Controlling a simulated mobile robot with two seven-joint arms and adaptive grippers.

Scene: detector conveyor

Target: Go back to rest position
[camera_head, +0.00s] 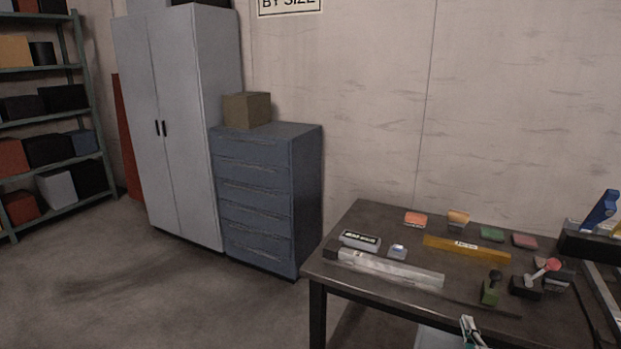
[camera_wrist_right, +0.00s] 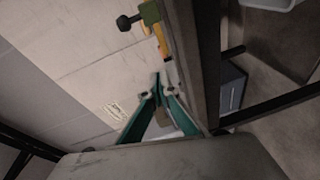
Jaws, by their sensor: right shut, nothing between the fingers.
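My right gripper (camera_head: 468,323) shows at the bottom edge of the head view, in front of the near edge of the dark table (camera_head: 345,235). In the right wrist view its teal fingers (camera_wrist_right: 157,93) come together at the tips with nothing between them. The gripper is shut and empty. Most of my right arm is out of the head view. My left gripper is in neither view.
The table holds a clear bar (camera_head: 390,269), a yellow strip (camera_head: 466,250), a green block with a black knob (camera_head: 490,290), a red-knobbed lever (camera_head: 543,271) and several small blocks. A blue drawer cabinet (camera_head: 262,205) stands left. The floor there is clear.

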